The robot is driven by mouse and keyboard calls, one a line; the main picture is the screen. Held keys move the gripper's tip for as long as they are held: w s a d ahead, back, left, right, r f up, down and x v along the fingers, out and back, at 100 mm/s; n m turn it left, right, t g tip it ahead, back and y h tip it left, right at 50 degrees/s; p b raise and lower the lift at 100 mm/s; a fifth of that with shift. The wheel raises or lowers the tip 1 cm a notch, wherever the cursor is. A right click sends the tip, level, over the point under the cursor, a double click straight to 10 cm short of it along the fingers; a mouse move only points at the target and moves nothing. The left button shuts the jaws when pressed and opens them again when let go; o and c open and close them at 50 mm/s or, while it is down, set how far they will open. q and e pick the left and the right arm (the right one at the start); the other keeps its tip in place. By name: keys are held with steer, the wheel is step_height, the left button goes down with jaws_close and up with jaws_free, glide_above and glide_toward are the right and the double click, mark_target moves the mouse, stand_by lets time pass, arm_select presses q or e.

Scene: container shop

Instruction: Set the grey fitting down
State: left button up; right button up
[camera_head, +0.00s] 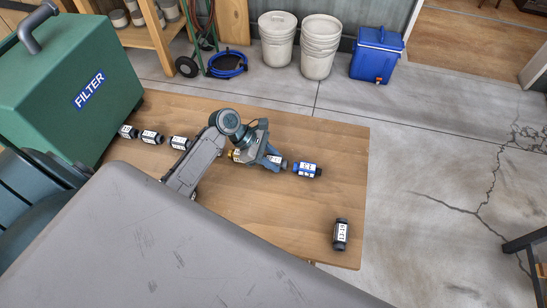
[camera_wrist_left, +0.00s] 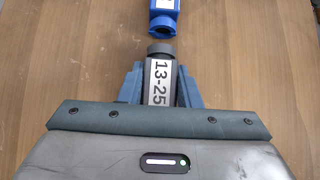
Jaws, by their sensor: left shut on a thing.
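The grey fitting is a dark cylinder with a grey end ring and a white label reading 13-25. It shows between the fingers in the left wrist view (camera_wrist_left: 160,84); in the head view only its end (camera_head: 281,163) shows past the jaws. My left gripper (camera_head: 268,160) is shut on it, and its blue fingers also show in the left wrist view (camera_wrist_left: 160,88). The fitting is low over the table (camera_head: 300,220); I cannot tell whether it touches the wood. A blue fitting (camera_head: 307,169) lies just beyond its grey end, with a small gap in the left wrist view (camera_wrist_left: 164,20). My right gripper is not in view.
Several labelled dark fittings (camera_head: 152,137) lie in a row to the left. A yellow-marked fitting (camera_head: 236,155) is partly hidden by my left arm. A green filter case (camera_head: 75,85) fills the left end. Bare wood lies between.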

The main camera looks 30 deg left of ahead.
arm_select(q)
steer(key=o, duration=1.1)
steer(key=shift+f, duration=0.1)
steer(key=shift+c, duration=0.2)
steer(key=b+v, duration=0.1)
steer(key=v, duration=0.9)
steer(key=shift+a+b, duration=0.1)
steer(key=shift+b, duration=0.25)
steer(key=shift+v, duration=1)
